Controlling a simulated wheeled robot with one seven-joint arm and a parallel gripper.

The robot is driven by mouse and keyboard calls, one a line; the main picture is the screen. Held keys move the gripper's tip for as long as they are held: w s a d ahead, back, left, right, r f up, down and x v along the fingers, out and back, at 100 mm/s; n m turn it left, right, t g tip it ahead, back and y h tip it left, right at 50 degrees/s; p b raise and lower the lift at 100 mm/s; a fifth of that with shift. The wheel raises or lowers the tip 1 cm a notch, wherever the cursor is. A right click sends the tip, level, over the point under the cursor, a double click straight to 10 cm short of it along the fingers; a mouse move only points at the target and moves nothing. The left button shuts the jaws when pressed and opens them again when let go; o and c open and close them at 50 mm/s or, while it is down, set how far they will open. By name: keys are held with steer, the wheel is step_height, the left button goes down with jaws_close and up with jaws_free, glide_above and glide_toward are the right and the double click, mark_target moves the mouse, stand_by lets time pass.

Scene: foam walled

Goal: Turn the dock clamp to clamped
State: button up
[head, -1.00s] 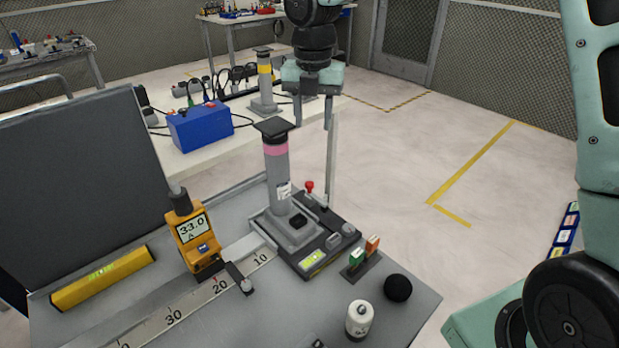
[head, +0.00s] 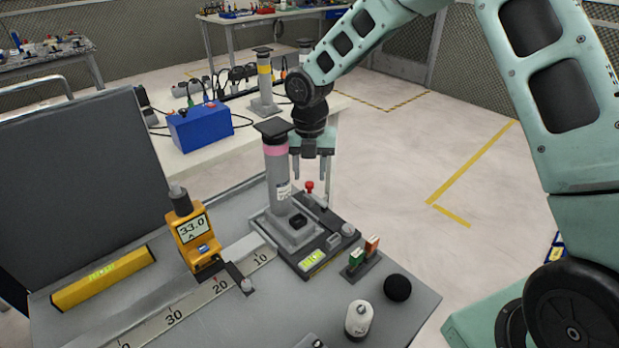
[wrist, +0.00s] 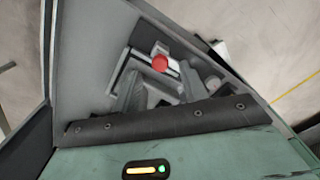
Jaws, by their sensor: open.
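The dock (head: 325,250) is a dark base on the grey bench, with a grey post (head: 277,175) with a pink band standing on it. The clamp shows as a small lever with a red knob (head: 310,186) at the dock's back right; the red knob also shows in the wrist view (wrist: 160,63). My gripper (head: 310,178) points down, right of the post and at or just above the red knob. Its fingers (wrist: 160,92) are apart, with the knob seen beyond them, between their tips. I cannot tell whether they touch it.
The post stands close left of my gripper. Open floor lies to the right.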

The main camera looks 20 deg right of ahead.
mark_target(316, 197)
steer(key=shift+f, duration=1.4)
steer(key=shift+c, duration=0.3)
jaws_close()
